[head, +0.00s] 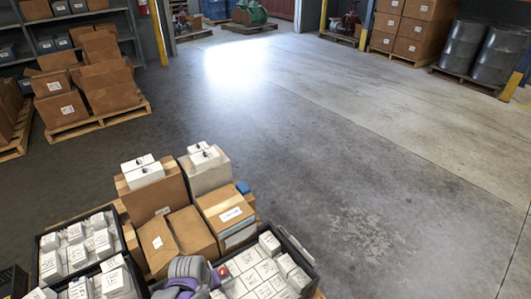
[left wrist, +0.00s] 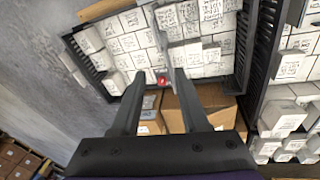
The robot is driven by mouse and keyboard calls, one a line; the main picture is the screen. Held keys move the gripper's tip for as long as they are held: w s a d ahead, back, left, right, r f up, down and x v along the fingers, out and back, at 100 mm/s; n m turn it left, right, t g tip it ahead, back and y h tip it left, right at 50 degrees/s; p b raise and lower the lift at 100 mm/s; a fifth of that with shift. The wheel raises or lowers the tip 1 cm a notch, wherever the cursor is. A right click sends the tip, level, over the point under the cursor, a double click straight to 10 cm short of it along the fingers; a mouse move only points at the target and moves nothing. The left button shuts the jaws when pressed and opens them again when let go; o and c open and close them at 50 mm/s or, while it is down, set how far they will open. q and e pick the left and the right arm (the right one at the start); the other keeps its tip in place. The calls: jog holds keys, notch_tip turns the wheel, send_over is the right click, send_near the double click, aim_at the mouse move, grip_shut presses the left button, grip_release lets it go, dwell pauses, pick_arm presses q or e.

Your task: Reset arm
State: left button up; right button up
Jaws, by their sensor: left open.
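My left gripper (left wrist: 148,50) is open in the left wrist view, its two dark fingers apart with nothing held between them. It points over a black crate (left wrist: 102,78) filled with small white boxes (left wrist: 205,52). In the head view a grey and purple part of my arm (head: 187,272) shows at the bottom edge, beside the black crate of white boxes (head: 298,247). A small red spot (left wrist: 162,81) shows near the fingers; I cannot tell what it belongs to. My right gripper is not in view.
Cardboard boxes (head: 225,208) stand close behind my arm, with white boxes on top. Another crate of white boxes (head: 78,243) is at the left. A pallet of brown boxes (head: 108,82) and shelves stand at the back left. The concrete floor (head: 360,150) to the right is clear.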

pick_arm(q)
jog(key=s+a+r+m+t+y, duration=0.1)
jog(key=s+r+m, duration=0.2)
jog(key=s+r, duration=0.35)
jog(key=s+a+r+m+t, duration=0.15)
jog(key=s+r, duration=0.25)
jog(key=s, duration=0.6)
notch_tip(320, 180, up, 26)
jog(key=w+p, duration=0.1)
jog(key=p, duration=2.1)
jog(key=shift+w+t+p, duration=0.25)
jog(key=shift+t+p, duration=0.1)
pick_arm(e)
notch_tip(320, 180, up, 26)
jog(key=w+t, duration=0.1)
pick_arm(q)
jog(key=shift+m, duration=0.25)
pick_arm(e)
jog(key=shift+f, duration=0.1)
